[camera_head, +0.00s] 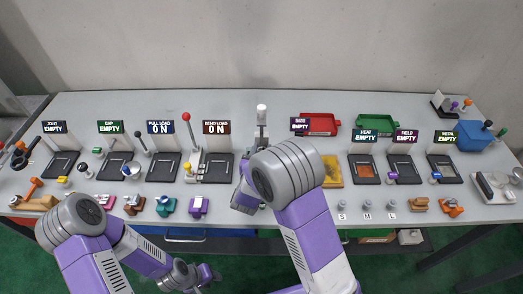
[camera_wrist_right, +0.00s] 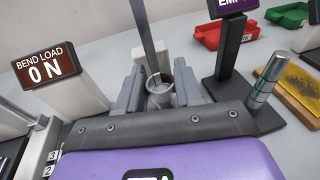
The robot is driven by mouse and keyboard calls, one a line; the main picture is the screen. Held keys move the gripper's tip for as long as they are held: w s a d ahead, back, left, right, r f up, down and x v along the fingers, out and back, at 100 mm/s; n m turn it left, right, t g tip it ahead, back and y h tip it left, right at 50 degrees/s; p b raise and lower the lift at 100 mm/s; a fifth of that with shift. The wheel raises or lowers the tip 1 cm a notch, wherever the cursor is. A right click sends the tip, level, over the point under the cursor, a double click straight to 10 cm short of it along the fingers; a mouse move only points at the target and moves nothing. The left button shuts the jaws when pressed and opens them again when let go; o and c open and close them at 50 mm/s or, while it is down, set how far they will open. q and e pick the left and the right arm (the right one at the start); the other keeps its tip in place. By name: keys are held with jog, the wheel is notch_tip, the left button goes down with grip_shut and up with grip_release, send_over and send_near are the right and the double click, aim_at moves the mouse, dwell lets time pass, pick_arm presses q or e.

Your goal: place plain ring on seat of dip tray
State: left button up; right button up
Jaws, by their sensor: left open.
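In the right wrist view a grey, round, hollow-topped piece (camera_wrist_right: 161,93) stands between the two grey fingers of my right gripper (camera_wrist_right: 160,88). I cannot tell whether it is the plain ring or whether the fingers touch it. In the head view my right gripper (camera_head: 251,165) is at the middle of the bench, partly hidden by my wrist, in front of a grey post with a white top (camera_head: 262,125). My left gripper (camera_head: 212,275) is open, low in front of the bench edge. No label reads dip tray. A yellow-surfaced tray (camera_head: 332,172) lies right of my right wrist.
Several dark stations with small signs line the bench (camera_head: 280,101). A red bin (camera_head: 320,123) and a green bin (camera_head: 377,124) stand at the back. A silver cylinder with a green band (camera_wrist_right: 265,80) stands close right of my right gripper. Small coloured parts line the front edge.

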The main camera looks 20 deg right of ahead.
jog(key=o, duration=0.4)
jog(key=shift+r, duration=0.2)
jog(key=v, duration=1.2)
jog(key=shift+f, duration=0.1)
